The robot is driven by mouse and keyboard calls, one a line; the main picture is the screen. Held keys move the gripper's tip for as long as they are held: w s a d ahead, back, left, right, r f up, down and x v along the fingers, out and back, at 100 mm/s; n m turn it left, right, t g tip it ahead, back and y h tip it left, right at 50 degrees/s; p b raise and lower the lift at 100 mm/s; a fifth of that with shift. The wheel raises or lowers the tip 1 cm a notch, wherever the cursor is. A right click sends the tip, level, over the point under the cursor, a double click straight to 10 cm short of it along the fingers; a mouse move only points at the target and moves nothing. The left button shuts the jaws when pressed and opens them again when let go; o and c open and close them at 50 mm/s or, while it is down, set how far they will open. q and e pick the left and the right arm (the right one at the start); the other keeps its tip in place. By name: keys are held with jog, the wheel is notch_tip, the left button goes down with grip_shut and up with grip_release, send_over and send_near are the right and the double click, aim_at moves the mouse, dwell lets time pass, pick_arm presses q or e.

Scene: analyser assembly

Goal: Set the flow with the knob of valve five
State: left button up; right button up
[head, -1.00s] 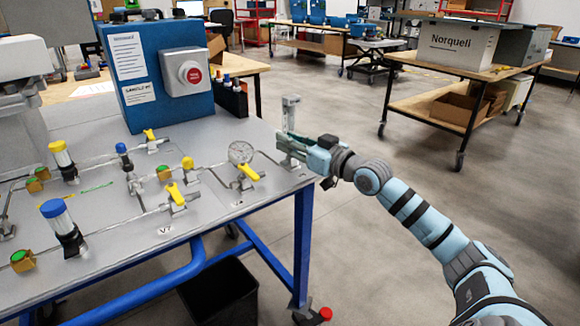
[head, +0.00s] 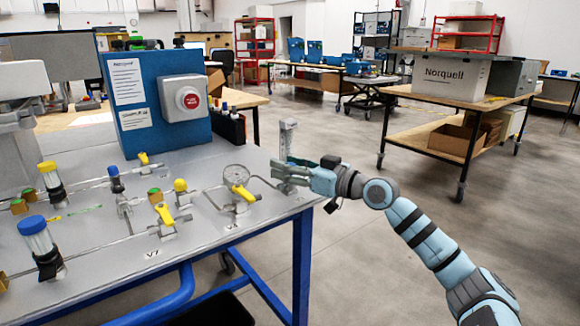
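My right gripper (head: 284,174) is at the right edge of the grey bench, its fingers pointing left. It is just below a clear upright flow-meter-like block (head: 287,138), overlapping its lower part in the picture. The fingers are small and partly overlap, so I cannot tell how far apart they are or whether they touch anything. No knob labelled as valve five is readable; the gripper may hide one. A round gauge (head: 236,176) and a yellow-handled valve (head: 243,193) stand left of the gripper. My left gripper is not in view.
The metal bench top (head: 200,160) carries pipes, another yellow-handled valve (head: 165,214), blue-capped (head: 33,225) and yellow-capped (head: 47,167) cylinders. A blue box (head: 140,72) with a red button (head: 190,98) stands behind. Open floor (head: 340,145) lies right of the bench.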

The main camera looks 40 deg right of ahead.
jog(key=shift+r, duration=0.15)
notch_tip(320, 180, up, 10)
jog(key=shift+f, duration=0.1)
dwell(0.6)
